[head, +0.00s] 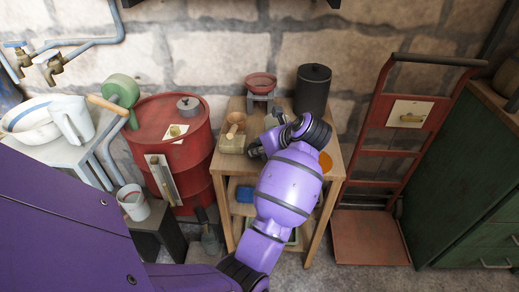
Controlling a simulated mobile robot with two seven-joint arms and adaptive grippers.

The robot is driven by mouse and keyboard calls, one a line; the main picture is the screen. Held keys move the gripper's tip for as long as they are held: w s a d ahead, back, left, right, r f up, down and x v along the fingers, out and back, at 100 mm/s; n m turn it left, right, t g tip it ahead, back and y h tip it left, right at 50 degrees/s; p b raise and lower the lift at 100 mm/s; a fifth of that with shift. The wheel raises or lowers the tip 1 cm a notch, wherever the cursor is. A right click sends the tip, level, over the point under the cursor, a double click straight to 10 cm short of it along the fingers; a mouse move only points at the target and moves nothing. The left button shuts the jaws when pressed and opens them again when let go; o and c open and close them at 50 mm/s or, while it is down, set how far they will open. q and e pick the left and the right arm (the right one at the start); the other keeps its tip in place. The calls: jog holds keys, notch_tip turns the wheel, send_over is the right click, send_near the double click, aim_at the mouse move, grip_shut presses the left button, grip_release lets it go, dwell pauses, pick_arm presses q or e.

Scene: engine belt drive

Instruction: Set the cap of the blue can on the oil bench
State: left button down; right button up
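The oil bench (336,185) is a wooden table in the middle, with a shelf below. A blue object (244,194) sits on that shelf, partly hidden; I cannot tell whether it is the blue can. I cannot make out its cap. An orange disc (325,162) lies on the bench top, partly behind my arm. My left gripper (262,136) is above the bench top, just right of a wooden funnel-like piece on a block (234,127). Its dark fingers are small, and I cannot tell whether they hold anything. My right gripper is out of view.
A dark lidded canister (313,88) and a red dish on a stand (261,84) stand at the bench's back. A red drum (178,140) is left of the bench, a red hand truck (384,165) right. A green cabinet (470,180) stands far right.

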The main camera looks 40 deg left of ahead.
pick_arm(q)
jog(key=shift+f, duration=0.4)
jog(key=c, duration=1.6)
grip_release()
jog(key=shift+f, duration=0.1)
